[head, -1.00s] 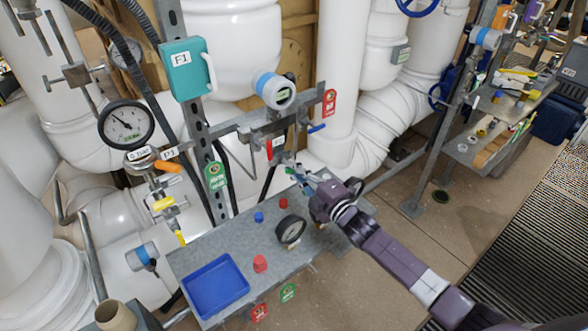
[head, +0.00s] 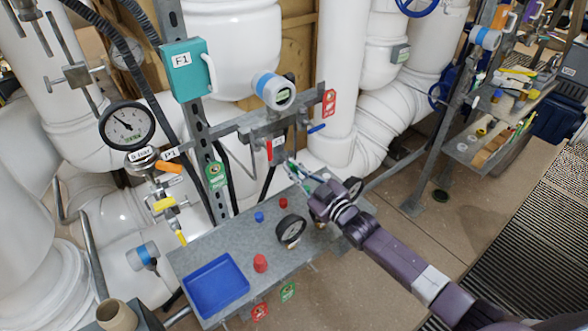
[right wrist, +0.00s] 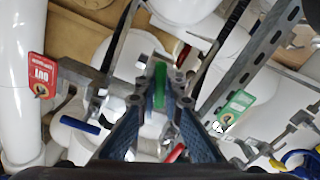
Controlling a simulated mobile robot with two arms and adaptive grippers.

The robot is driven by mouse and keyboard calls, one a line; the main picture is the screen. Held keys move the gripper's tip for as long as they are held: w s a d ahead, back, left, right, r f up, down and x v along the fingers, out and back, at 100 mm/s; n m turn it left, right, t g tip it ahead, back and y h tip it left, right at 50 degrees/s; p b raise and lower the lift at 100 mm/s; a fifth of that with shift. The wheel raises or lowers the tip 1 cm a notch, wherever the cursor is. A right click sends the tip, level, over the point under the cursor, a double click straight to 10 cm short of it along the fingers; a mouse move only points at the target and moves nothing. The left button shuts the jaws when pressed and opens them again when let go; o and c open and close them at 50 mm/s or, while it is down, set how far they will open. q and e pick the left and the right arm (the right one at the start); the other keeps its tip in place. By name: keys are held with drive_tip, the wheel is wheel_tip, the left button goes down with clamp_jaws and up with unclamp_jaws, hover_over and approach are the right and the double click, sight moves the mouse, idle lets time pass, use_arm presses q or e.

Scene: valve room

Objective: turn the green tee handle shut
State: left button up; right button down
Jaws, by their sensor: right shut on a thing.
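The green tee handle (right wrist: 160,85) shows between the two fingers of my right gripper (right wrist: 160,105) in the right wrist view. Its green bar runs up and down that picture, in line with the fingers. The gripper is shut on it. In the head view my right gripper (head: 298,176) reaches in from the lower right, below the manifold and above the back of the metal shelf. The fingers mostly hide the green handle there. My left gripper is not in view.
A red handle (head: 270,150) and a blue handle (head: 316,128) are close to the right gripper. Below it, the metal shelf (head: 215,248) holds a blue tray (head: 216,285), a dial gauge (head: 291,229) and small caps. A green tag (head: 215,174) hangs at the left.

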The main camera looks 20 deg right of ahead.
drive_tip(key=shift+f+m, duration=0.1)
drive_tip(key=shift+m, duration=2.2)
drive_tip(key=c, duration=2)
unclamp_jaws()
drive_tip(key=shift+c, duration=0.2)
drive_tip(key=v, duration=1.2)
